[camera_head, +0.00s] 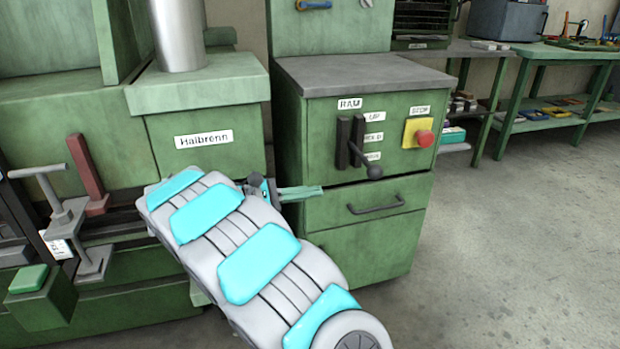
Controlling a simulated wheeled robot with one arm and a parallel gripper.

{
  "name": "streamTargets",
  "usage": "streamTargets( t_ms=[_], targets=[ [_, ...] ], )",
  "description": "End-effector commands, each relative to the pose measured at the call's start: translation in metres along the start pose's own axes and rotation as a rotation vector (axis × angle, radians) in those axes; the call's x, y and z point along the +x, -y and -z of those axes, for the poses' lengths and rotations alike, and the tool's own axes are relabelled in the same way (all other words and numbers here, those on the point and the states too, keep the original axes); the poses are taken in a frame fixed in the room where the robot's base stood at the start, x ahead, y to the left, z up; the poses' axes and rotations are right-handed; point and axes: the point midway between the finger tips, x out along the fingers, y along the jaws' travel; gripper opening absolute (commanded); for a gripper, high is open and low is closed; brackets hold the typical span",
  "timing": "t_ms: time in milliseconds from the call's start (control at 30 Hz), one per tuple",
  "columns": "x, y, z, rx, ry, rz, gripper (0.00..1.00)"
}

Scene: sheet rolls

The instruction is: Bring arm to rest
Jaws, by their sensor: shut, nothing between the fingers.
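My arm (255,255), grey with cyan panels, reaches from the lower right up toward the middle left. It hides the part of the green machine behind it. My gripper (312,191) shows just past the arm, with thin greenish fingers pointing right. The fingers lie together, shut and empty, in front of the left edge of the green control cabinet (365,240). Whether they touch the cabinet cannot be told.
The control cabinet has dark levers (351,143), a red button (424,138) and a drawer handle (376,205). A green machine (205,140) with a red lever (87,170) fills the left. Green workbenches (560,55) stand back right. The floor (510,250) at right is clear.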

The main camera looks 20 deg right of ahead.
Motion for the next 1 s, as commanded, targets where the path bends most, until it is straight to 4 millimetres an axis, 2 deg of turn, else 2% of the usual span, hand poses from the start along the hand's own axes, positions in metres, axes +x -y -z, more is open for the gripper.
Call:
streamTargets(
  t_ms=[167,333,533,767,1000],
  targets=[
    [0.023,0.021,-0.021,0.03,-0.034,0.091,0.0],
    [0.058,0.068,-0.052,0.089,-0.103,0.258,0.0],
    [0.081,0.133,-0.083,0.179,-0.196,0.467,0.0],
    [0.081,0.208,-0.11,0.305,-0.306,0.704,0.0],
    [0.057,0.282,-0.129,0.451,-0.417,0.949,0.0]
  ],
)
